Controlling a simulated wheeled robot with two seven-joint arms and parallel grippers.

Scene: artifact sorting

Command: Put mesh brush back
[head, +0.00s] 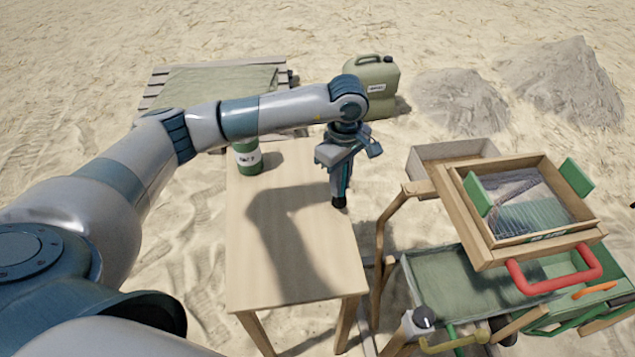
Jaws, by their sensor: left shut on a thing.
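My left gripper (341,178) points down above the right edge of the wooden table (285,255). It is shut on a slim thing that I take to be the mesh brush (339,201). Only a dark lower end shows below the fingers; the rest is hidden by the gripper. I cannot tell whether that end touches the table. My right gripper is not in view.
A green and white can (247,158) stands at the table's back left. Right of the table, a wooden framed sieve (483,250) with green and red handles sits above a green cart (440,275). A jerrycan (372,90) stands behind. The table's front is clear.

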